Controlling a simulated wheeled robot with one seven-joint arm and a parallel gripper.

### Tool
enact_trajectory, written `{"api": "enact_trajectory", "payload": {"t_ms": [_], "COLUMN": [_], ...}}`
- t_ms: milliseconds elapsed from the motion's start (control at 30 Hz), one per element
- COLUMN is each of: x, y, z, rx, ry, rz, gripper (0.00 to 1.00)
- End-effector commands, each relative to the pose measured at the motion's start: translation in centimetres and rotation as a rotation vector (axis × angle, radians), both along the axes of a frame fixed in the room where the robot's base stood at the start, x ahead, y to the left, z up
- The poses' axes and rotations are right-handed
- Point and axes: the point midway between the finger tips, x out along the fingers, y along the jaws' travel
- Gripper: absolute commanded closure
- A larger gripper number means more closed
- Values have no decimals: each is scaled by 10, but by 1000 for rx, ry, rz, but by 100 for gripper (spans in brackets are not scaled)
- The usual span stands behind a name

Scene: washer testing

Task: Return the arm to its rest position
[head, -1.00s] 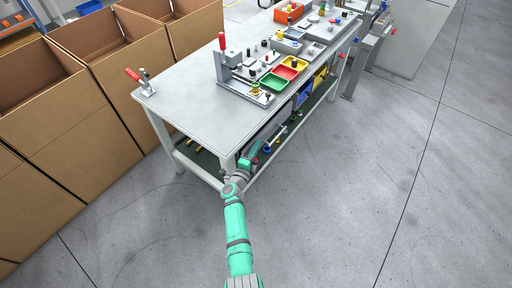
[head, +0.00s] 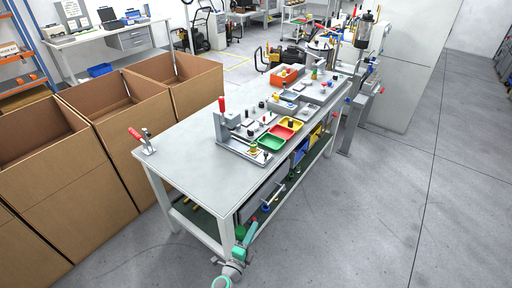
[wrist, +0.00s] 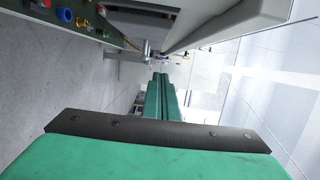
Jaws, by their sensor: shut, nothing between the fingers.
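My gripper (wrist: 160,82) shows in the wrist view as two long green fingers lying side by side, shut and empty. Behind them is the wide green and black body of my gripper. In the head view, part of my green and grey arm (head: 239,254) shows at the bottom, low beside the near leg of the workbench (head: 190,150). The rest of the arm is out of the picture. I cannot make out the fingertips in the head view.
On the bench stand a red-handled fixture (head: 223,122), a green tray (head: 271,143) and a red toggle clamp (head: 141,140). Open cardboard boxes (head: 80,195) line the left side. The floor (head: 390,220) to the right is clear. The bench's lower shelf is close to my arm.

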Motion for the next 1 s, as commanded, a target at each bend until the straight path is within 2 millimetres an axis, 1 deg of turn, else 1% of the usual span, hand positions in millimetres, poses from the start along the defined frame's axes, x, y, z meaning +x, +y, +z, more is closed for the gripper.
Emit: {"api": "enact_trajectory", "payload": {"t_ms": [67, 167, 267, 367, 500, 567, 600, 767, 800, 1000], "x": [0, -7, -27, -59, -111, -133, -147, -205, -219, -288], "y": [-1, -4, -11, -20, -30, -32, -33, -36, -36, -32], "z": [0, -1, -2, -1, 6, 9, 12, 25, 29, 53], "rx": [-1, -20, -75, -167, -317, -381, -424, -594, -636, -842], "ry": [0, 2, 9, 20, 41, 53, 61, 102, 113, 179], "rz": [-1, 3, 20, 47, 94, 116, 128, 182, 196, 263], "gripper": [100, 100, 100, 100, 100, 100, 100, 100, 100, 100]}}
